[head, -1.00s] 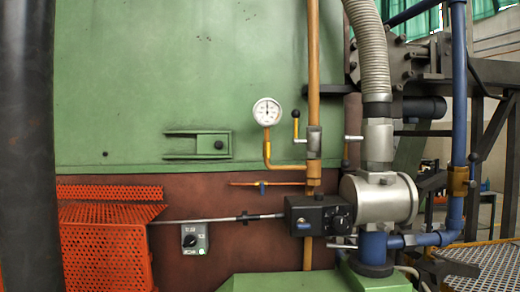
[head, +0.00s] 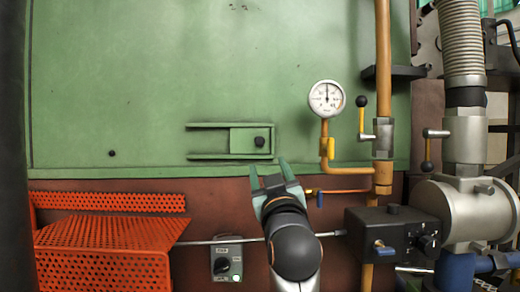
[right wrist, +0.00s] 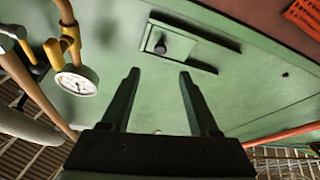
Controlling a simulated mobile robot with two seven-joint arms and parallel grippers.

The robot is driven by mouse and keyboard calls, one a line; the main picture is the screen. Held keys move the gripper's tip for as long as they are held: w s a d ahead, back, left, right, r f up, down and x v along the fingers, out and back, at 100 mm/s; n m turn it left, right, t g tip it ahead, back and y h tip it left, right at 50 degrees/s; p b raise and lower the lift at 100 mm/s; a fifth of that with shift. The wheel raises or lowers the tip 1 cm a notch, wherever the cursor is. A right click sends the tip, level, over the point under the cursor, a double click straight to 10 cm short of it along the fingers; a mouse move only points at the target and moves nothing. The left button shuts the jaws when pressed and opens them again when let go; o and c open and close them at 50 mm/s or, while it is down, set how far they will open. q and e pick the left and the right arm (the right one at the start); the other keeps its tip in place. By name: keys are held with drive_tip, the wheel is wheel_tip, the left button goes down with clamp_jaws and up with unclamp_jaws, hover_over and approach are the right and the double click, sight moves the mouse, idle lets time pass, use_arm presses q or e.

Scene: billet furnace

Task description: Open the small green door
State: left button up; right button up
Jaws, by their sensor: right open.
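The small green door (head: 243,142) is a square plate with a black knob (head: 260,142). It sits between two horizontal green rails on the large green wall, at their right end. My right gripper (head: 268,167) is open and empty, just below the door and its knob in the head view. In the right wrist view the door (right wrist: 176,44) and its knob (right wrist: 161,47) lie beyond the open fingertips (right wrist: 159,74), apart from them. Nothing is between the fingers. My left gripper is not in view.
A pressure gauge (head: 326,98) on a yellow pipe stands right of the door, by a vertical orange pipe (head: 383,60). A thin orange pipe runs close to the right gripper. Below are an orange perforated guard (head: 105,255) and a switch box (head: 227,262).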

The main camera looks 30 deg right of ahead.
sight(259, 142)
drive_tip(key=p+x, duration=0.3)
drive_tip(key=x, duration=0.8)
drive_tip(key=shift+s, duration=0.1)
drive_tip(key=shift+w+d+r+p, duration=0.2)
drive_tip(key=shift+w+d+p, duration=0.1)
drive_tip(key=shift+w+p, duration=0.25)
clamp_jaws()
drive_tip(key=shift+w, duration=0.1)
idle(0.6)
